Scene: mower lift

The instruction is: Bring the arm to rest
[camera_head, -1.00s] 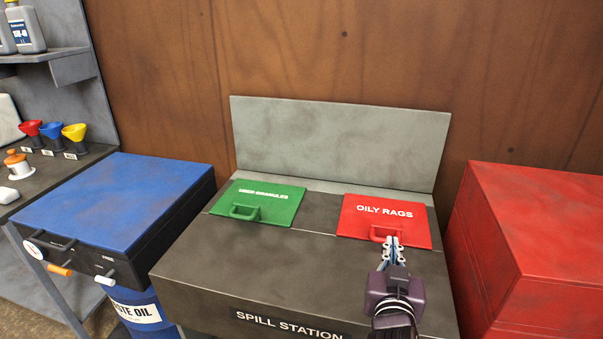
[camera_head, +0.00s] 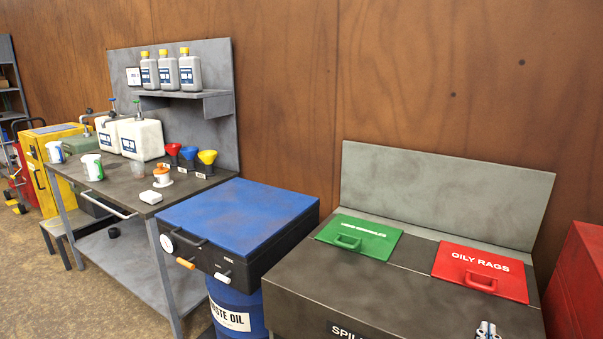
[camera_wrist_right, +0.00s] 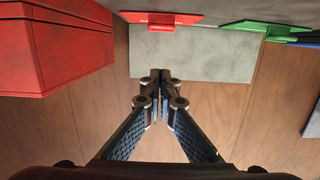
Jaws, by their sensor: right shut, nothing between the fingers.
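My right gripper (camera_head: 487,329) shows at the bottom right of the head view, cut off by the lower edge, in front of the red lid. In the right wrist view its fingers (camera_wrist_right: 155,76) are together with nothing between them. The red OILY RAGS lid (camera_head: 484,270) lies closed on the spill station (camera_head: 400,307), and the gripper is apart from it. The green lid (camera_head: 357,238) lies closed to its left. My left gripper is in neither view.
A blue-topped waste oil unit (camera_head: 238,212) stands left of the spill station. Further left is a workbench (camera_head: 125,187) with funnels, white containers and a bottle shelf. A red cabinet (camera_head: 577,285) stands close on the right. A grey back panel (camera_head: 445,195) rises behind the lids.

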